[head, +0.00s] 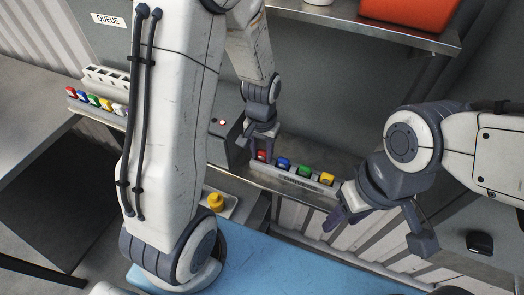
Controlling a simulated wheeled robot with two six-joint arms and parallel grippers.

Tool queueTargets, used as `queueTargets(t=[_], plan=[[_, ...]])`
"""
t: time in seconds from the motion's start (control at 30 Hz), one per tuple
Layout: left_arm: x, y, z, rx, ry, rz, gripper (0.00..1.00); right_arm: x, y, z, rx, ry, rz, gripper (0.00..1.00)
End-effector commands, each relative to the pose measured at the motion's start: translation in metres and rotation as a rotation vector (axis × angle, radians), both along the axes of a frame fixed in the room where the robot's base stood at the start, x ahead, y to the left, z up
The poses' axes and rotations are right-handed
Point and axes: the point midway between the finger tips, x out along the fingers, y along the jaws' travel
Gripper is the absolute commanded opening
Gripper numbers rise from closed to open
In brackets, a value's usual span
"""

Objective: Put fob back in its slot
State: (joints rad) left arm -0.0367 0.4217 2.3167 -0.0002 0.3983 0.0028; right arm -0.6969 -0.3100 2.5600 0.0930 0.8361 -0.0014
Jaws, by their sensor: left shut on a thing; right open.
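A row of coloured fobs stands in a labelled rack (288,181) against the back wall: a red fob (262,155), a blue fob (283,162), a green fob (304,170) and a yellow fob (327,180). My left gripper (259,148) points down at the rack's left end, shut on the red fob, whose lower part is hard to make out. My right gripper (382,236) is open and empty, in front and to the right of the rack. A second row of coloured fobs (94,101) stands at the far left, below a white slotted strip (106,77).
A yellow knob (216,201) sits on a pale plate. A blue surface (270,266) lies in front. A shelf with an orange bin (410,12) is above.

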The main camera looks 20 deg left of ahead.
Motion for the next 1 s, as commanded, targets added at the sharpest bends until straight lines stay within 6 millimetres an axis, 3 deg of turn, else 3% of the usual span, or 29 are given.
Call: queueTargets(t=[0.13, 0.17, 0.2, 0.23, 0.63, 1.0], plan=[[0.000, 0.000, 0.000, 0.000, 0.000, 0.000, 0.00, 0.000, 0.000, 0.000, 0.000, 0.000, 0.000, 0.50], [0.000, 0.000, 0.000, 0.000, 0.000, 0.000, 0.53, 0.000, 0.000, 0.000, 0.000, 0.000, 0.000, 0.50], [0.000, 0.000, 0.000, 0.000, 0.000, 0.000, 0.68, 0.000, 0.000, 0.000, 0.000, 0.000, 0.000, 0.50], [0.000, 0.000, 0.000, 0.000, 0.000, 0.000, 0.76, 0.000, 0.000, 0.000, 0.000, 0.000, 0.000, 0.50], [0.001, 0.000, 0.006, 0.000, -0.004, 0.000, 0.76, 0.000, 0.000, -0.001, 0.000, 0.000, -0.005, 0.50], [0.001, 0.000, 0.062, 0.000, -0.007, 0.000, 0.76, 0.000, 0.000, -0.009, 0.000, 0.000, -0.004, 0.50]])
